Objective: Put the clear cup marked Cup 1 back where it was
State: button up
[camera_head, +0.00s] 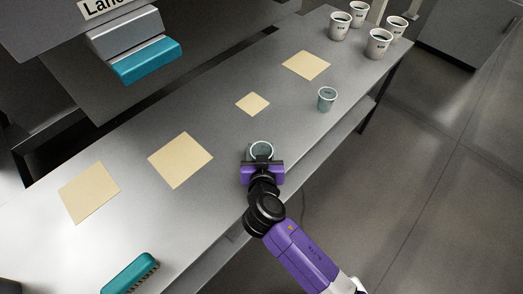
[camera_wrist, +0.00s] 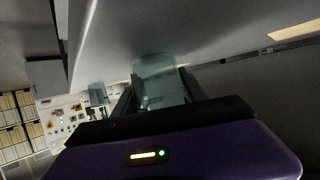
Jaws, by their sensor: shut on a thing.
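My gripper (camera_head: 262,163) is over the near edge of the grey steel table (camera_head: 225,95). It is shut on a clear cup (camera_head: 262,150), whose rim shows just beyond the jaws. In the wrist view the cup (camera_wrist: 160,80) is between the two dark fingers of my gripper (camera_wrist: 160,92). I cannot read a mark on it, nor tell whether it touches the table. A second clear cup (camera_head: 327,99) stands on the table to the right and farther back, apart from my gripper. It has a small dark mark I cannot read.
Several tan square mats, one small (camera_head: 252,103) and one at far left (camera_head: 89,192), lie on the table. Several white cups (camera_head: 379,43) stand at the far right end. A teal brush (camera_head: 130,272) lies near the front. A teal-fronted chute (camera_head: 147,60) hangs over the back.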

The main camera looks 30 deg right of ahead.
jog(key=shift+f, duration=0.3)
jog(key=o, duration=1.4)
jog(key=shift+r, duration=0.15)
jog(key=shift+s+a+r, duration=0.1)
jog(key=shift+s, duration=0.05)
jog(key=v, duration=1.1)
jog(key=shift+s+a+r+b, duration=0.15)
jog(key=shift+s+b, duration=0.1)
jog(key=shift+b, duration=0.15)
